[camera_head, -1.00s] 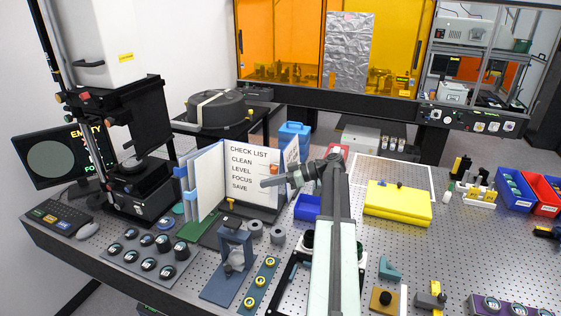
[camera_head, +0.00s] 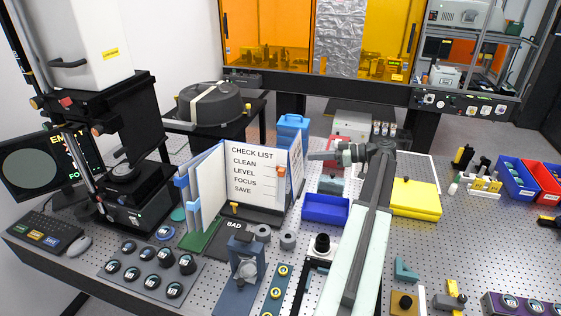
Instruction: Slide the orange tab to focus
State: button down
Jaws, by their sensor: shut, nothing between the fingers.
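The white checklist board (camera_head: 252,200) stands open like a binder left of centre. It lists CLEAN, LEVEL, FOCUS and SAVE, with short marks along its right side. My gripper (camera_head: 311,156) is shut and empty. It points left, to the right of the tab and a little higher in the picture, apart from it. Depth between them is unclear.
A blue tray (camera_head: 326,209) lies below my gripper, and a yellow case (camera_head: 415,200) is right of my arm. A grey clamp stand (camera_head: 245,262) and round pieces (camera_head: 287,241) stand in front of the board. A monitor (camera_head: 45,165) is at the left.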

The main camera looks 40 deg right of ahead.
jog(key=b, duration=0.3)
send_over(280, 171)
jog(key=s+d, duration=0.3)
notch_tip(280, 171, down, 2)
jog(key=shift+w+a+f+b, duration=0.1)
jog(key=shift+w+f+b, duration=0.1)
jog(key=shift+f+b, duration=0.45)
jog(key=shift+w+a+f+b, duration=0.15)
jog(key=shift+f+b, duration=0.35)
jog(key=shift+f, duration=0.3)
jog(key=shift+w+a+f+b, duration=0.1)
jog(key=shift+w+f+b, duration=0.1)
jog(key=shift+f+b, duration=0.45)
notch_tip(280, 171, down, 9)
jog(key=a+b, duration=0.1)
jog(key=b, duration=0.7)
jog(key=shift+s+b, duration=0.3)
jog(key=shift+b, duration=0.05)
jog(key=shift+r, duration=0.1)
